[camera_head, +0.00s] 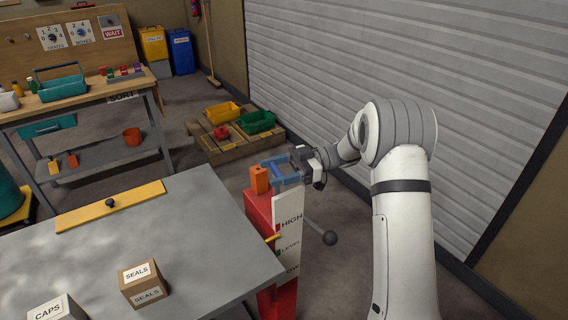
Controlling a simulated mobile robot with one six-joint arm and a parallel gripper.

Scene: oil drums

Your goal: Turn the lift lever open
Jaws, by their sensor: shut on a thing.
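A red post (259,216) stands at the right end of the grey table, with a white panel (289,216) marked HIGH, LEVEL and LOW. A yellow pointer (272,238) shows near LEVEL. A grey rod with a dark ball end (330,238) sticks out to the lower right of the panel. An orange block-like piece (259,181) is at the post's top; I cannot tell if it or the ball-ended rod is the lift lever. My gripper (270,173) has blue fingers shut on the orange piece. The exact contact is small and partly hidden.
The grey table (200,230) bears a yellow bar with a black knob (110,204), a SEALS box (142,283) and a CAPS box (60,308). A pallet (222,151) with yellow and green bins stands behind the post. A workbench is at the left, a shutter wall at the right.

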